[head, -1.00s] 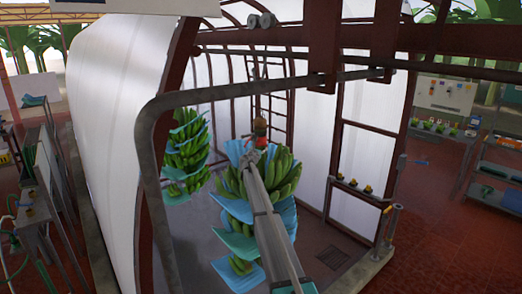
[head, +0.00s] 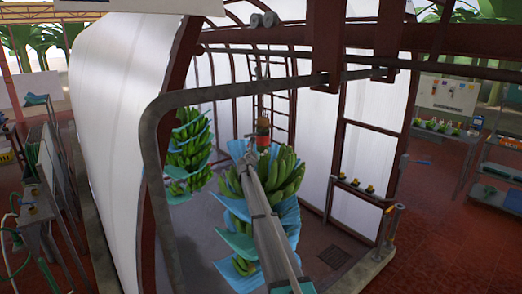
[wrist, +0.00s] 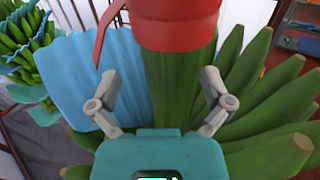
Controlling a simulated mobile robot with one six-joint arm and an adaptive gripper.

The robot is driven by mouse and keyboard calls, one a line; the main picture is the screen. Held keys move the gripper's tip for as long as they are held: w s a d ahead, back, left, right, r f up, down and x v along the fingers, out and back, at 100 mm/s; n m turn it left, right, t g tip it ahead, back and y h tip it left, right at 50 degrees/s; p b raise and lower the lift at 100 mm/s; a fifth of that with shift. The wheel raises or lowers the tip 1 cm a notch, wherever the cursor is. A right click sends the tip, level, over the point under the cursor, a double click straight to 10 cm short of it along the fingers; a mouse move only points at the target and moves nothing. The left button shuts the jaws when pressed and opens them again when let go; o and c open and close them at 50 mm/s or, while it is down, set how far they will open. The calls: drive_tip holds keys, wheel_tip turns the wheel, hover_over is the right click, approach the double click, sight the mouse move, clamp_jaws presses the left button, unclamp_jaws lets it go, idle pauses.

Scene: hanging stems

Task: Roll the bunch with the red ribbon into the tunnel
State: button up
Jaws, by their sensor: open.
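The bunch with the red ribbon (head: 284,180) hangs upright at the mouth of the white-walled tunnel (head: 110,100), green with blue sheets between its hands. The red ribbon (head: 264,134) is wrapped around its stem, and shows large in the wrist view (wrist: 181,22). My gripper (head: 245,163) is at the near side of the stem, just below the ribbon. In the wrist view, my open fingers (wrist: 160,92) stand on either side of the green stem (wrist: 181,85), with gaps visible. I cannot tell how deep the stem sits between them.
Another bunch (head: 188,150) with blue sheets hangs further left, and shows in the wrist view (wrist: 45,55). A bent grey pipe (head: 250,88) crosses the tunnel mouth. A low post rail (head: 390,215) stands at right. Benches line both sides.

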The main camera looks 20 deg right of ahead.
drive_tip(key=v, duration=0.8)
drive_tip(key=shift+s+d, duration=0.1)
drive_tip(key=shift+d, duration=0.1)
